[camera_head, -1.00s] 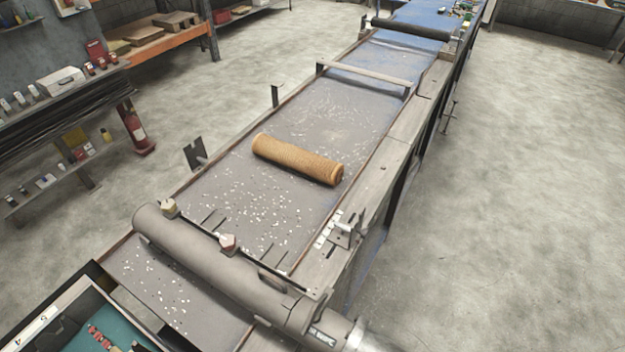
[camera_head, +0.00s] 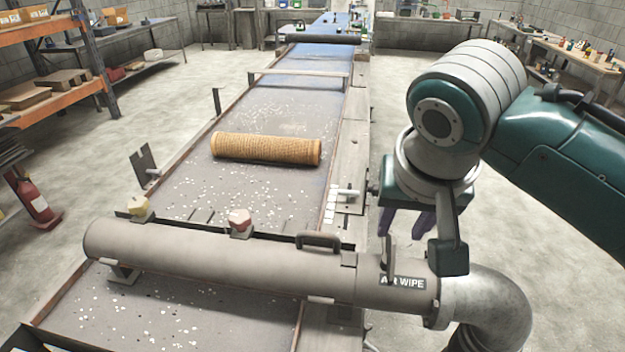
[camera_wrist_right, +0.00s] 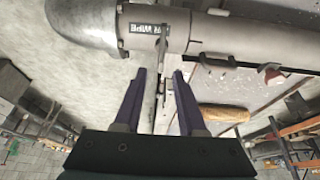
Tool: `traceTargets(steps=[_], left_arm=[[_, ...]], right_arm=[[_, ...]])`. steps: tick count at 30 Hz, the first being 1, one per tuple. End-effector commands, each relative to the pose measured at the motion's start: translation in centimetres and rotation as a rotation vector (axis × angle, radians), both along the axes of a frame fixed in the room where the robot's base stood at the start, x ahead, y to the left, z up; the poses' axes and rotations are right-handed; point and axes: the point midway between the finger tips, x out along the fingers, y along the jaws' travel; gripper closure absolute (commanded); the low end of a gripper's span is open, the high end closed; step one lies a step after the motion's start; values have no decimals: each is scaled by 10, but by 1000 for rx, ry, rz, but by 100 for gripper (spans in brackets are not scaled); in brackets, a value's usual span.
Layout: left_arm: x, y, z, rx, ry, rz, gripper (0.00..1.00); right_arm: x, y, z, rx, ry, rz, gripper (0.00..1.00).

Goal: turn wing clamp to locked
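A flat grey upright lever (camera_head: 390,258) stands on the grey pipe (camera_head: 230,262) beside its AIR WIPE label. It looks like the wing clamp, but I cannot be sure, nor can I read its locked position. The right wrist view shows the lever (camera_wrist_right: 162,46) just beyond the fingertips, roughly in line with the gap between them. My right gripper (camera_head: 404,230) hangs over the far side of the pipe's right end. In the wrist view its purple fingers (camera_wrist_right: 159,73) are apart with nothing held. My left gripper is not in view.
A tan mesh tube (camera_head: 266,149) lies across the speckled conveyor (camera_head: 200,195). A bracket with a small pale-handled fitting (camera_head: 346,193) is on the right rail. Two knobs (camera_head: 240,222) and a handle (camera_head: 318,239) stand along the pipe. A bent elbow (camera_head: 487,300) closes its right end.

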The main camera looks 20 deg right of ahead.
Motion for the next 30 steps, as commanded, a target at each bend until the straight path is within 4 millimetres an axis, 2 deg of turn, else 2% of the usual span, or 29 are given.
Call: traceTargets(steps=[3, 9, 15, 23, 30], left_arm=[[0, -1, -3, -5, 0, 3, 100], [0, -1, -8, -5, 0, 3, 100], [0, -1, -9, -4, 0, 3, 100], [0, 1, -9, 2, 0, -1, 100], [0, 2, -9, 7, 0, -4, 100]], right_arm=[[7, -5, -23, -1, 3, 0, 60], [17, -10, -50, 0, 1, 1, 60], [21, -12, -60, 1, -1, 3, 60], [21, -12, -60, 2, -1, 3, 60], [21, -12, -60, 1, -1, 3, 87]])
